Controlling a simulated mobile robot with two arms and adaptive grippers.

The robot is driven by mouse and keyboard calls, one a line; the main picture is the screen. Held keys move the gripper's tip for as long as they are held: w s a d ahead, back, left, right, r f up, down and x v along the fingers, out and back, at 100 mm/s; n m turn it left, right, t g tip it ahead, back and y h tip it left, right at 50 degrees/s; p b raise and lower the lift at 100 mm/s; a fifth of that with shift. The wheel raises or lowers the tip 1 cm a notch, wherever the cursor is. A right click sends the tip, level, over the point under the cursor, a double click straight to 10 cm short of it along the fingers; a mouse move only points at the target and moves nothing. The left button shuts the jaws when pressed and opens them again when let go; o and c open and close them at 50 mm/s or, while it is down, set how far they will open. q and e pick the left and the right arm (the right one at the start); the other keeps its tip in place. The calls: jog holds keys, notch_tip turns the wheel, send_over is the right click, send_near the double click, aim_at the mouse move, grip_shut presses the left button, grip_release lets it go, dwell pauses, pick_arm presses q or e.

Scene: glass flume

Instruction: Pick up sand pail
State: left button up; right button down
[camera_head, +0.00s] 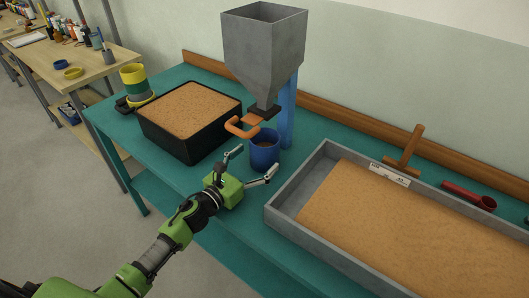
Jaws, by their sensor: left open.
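The sand pail (265,155) looks to be the small blue container standing upright on the teal table (180,189). It is below the grey hopper (263,42), and some brownish content shows at its mouth. My left gripper (255,163) is open and empty, with its two fingers spread toward the near side of the pail. In this view the fingertips lie either side of the pail's lower front; I cannot tell whether they touch it. My right gripper is not in view.
An orange handle (240,127) sticks out at the hopper's outlet, above and left of the pail. A black tray (186,145) of sand stands to the left, and a grey sand-filled trough (320,256) to the right. A blue post (288,108) rises behind the pail.

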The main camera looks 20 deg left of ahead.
aim_at(273, 143)
pick_arm(q)
jog(key=x, duration=0.4)
jog(key=shift+s, duration=0.1)
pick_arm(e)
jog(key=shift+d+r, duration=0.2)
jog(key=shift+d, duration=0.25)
pick_arm(q)
jog(key=c, duration=1.3)
jog(key=shift+o, duration=0.2)
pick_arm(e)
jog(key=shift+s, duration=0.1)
pick_arm(q)
jog(key=shift+r, duration=0.15)
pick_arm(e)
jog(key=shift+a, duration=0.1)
